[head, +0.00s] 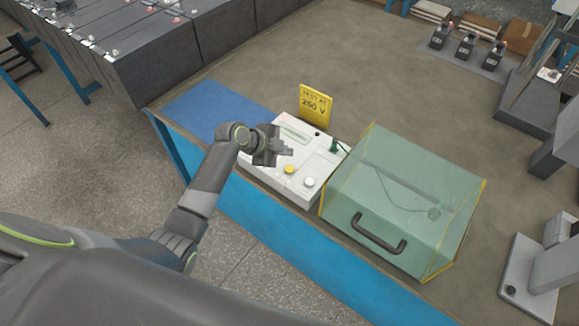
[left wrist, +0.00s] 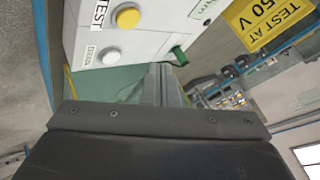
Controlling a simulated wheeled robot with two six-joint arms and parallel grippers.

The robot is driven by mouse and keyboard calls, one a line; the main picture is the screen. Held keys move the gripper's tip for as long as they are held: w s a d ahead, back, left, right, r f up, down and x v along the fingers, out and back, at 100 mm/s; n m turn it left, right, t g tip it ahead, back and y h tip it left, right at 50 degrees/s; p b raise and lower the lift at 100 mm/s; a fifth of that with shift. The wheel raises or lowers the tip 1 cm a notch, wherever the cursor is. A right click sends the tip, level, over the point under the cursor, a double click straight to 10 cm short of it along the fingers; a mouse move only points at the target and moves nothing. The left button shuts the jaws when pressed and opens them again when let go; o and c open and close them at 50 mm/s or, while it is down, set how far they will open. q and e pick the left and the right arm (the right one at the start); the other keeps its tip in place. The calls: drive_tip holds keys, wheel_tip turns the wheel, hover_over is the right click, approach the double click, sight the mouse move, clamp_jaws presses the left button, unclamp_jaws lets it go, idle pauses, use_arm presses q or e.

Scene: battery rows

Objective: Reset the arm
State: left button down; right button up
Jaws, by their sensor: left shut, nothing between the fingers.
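My left arm reaches in from the left in the head view. Its gripper (head: 284,150) is over the white control box, shut and empty. In the left wrist view the closed fingers (left wrist: 165,80) show in front of the box. The fingers appear apart from both buttons. My right gripper is not in view.
A green see-through cover (head: 400,195) with a black handle (head: 378,233) stands right of the box. A yellow 250 V sign (head: 315,107) stands behind it. A blue mat (head: 215,108) lies to the left. Dark battery blocks (head: 150,60) fill the upper left. Open bench surface lies behind.

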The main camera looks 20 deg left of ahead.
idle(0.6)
use_arm(q)
drive_tip(key=s+a+r+n+g+y, duration=0.1)
drive_tip(key=s+a+n+y, duration=0.4)
drive_tip(key=s, duration=0.7)
drive_tip(key=s+a+n+g, duration=0.1)
drive_tip(key=s+a+n, duration=0.2)
drive_tip(key=s+n, duration=0.65)
drive_tip(key=s+a+r+n+g+y, duration=0.1)
drive_tip(key=s+a+n+y, duration=0.25)
drive_tip(key=s, duration=1.15)
wheel_tip(320, 180, down, 25)
drive_tip(key=a+g, duration=0.1)
drive_tip(key=a, duration=0.1)
drive_tip(key=s+d+f+g+h, duration=0.1)
drive_tip(key=s+f, duration=1.3)
drive_tip(key=f, duration=0.2)
drive_tip(key=shift+s+f+b, duration=0.35)
drive_tip(key=shift+s+b, duration=0.05)
